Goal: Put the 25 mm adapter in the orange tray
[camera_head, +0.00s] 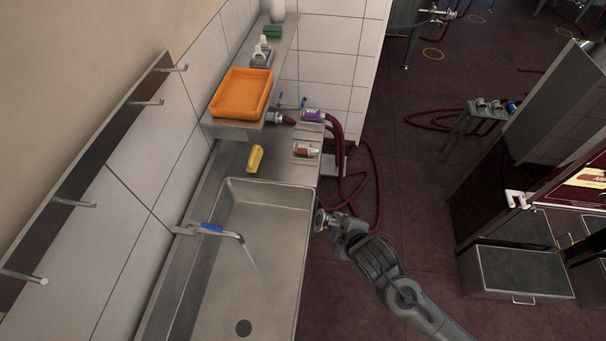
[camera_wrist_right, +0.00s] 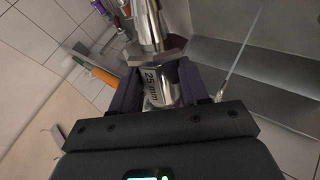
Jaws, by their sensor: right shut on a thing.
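The orange tray (camera_head: 240,95) sits on the raised metal shelf at the wall, and it looks empty. My right gripper (camera_head: 332,220) is at the right edge of the sink, well in front of and below the tray. It is shut on the 25 mm adapter (camera_head: 320,221), a shiny metal fitting. In the right wrist view the adapter (camera_wrist_right: 146,35) stands between the dark fingers, with a "25 mm" label facing the camera. The fingers hide part of its lower end. My left gripper is not in view.
The sink (camera_head: 230,270) has a running tap (camera_head: 210,228). A green block (camera_head: 273,32) and grey fittings (camera_head: 262,55) are behind the tray.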

